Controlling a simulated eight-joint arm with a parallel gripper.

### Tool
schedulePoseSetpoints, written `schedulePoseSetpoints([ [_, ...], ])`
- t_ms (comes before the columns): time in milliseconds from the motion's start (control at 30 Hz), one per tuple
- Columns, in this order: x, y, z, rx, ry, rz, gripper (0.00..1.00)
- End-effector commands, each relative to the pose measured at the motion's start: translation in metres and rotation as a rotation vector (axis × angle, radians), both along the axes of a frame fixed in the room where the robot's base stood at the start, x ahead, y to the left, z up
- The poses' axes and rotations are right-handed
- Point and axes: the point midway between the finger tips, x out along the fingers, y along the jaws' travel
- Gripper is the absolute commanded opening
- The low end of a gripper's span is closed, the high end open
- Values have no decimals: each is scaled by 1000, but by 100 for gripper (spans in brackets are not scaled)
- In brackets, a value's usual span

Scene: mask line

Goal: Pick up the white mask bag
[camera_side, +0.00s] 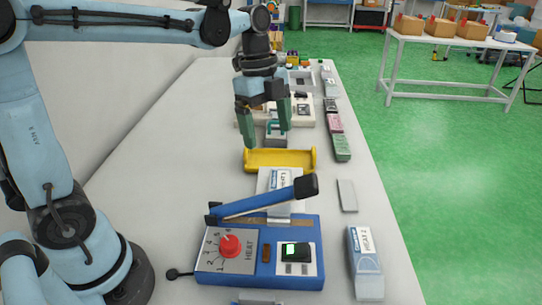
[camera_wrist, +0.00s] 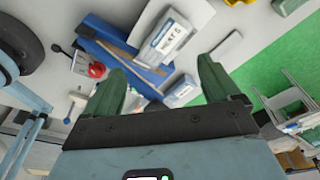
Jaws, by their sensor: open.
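A white mask bag (camera_side: 280,179) with a blue-and-white printed label lies at the far edge of the blue heat sealer (camera_side: 262,280), partly hidden behind its raised lever. It also shows in the wrist view (camera_wrist: 167,40), overlapping the sealer. A second white bag (camera_side: 366,275) with a similar label lies to the right of the sealer, and it shows in the wrist view (camera_wrist: 182,92). My gripper (camera_side: 266,136) is open and empty, above the table beyond the sealer. In the wrist view its green fingers (camera_wrist: 162,68) are spread wide, with nothing between them.
A yellow tray (camera_side: 280,166) lies beyond the first bag. A small flat white piece (camera_side: 347,195) lies to its right. Green (camera_side: 341,148) and pink packs stand along the right table edge, with more clutter farther back. The table's left strip is clear.

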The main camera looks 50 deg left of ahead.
Motion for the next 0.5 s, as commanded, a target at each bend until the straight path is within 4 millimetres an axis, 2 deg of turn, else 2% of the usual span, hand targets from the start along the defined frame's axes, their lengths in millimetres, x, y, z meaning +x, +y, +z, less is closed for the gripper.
schedulePoseSetpoints([
  [100, 17, -1, -2, -47, 47, -270, 89],
  [233, 29, -1, -6, -114, 77, -531, 89],
  [400, 37, -1, -11, -183, 90, -738, 89],
  [500, 38, -2, -13, -201, 92, -787, 89],
])
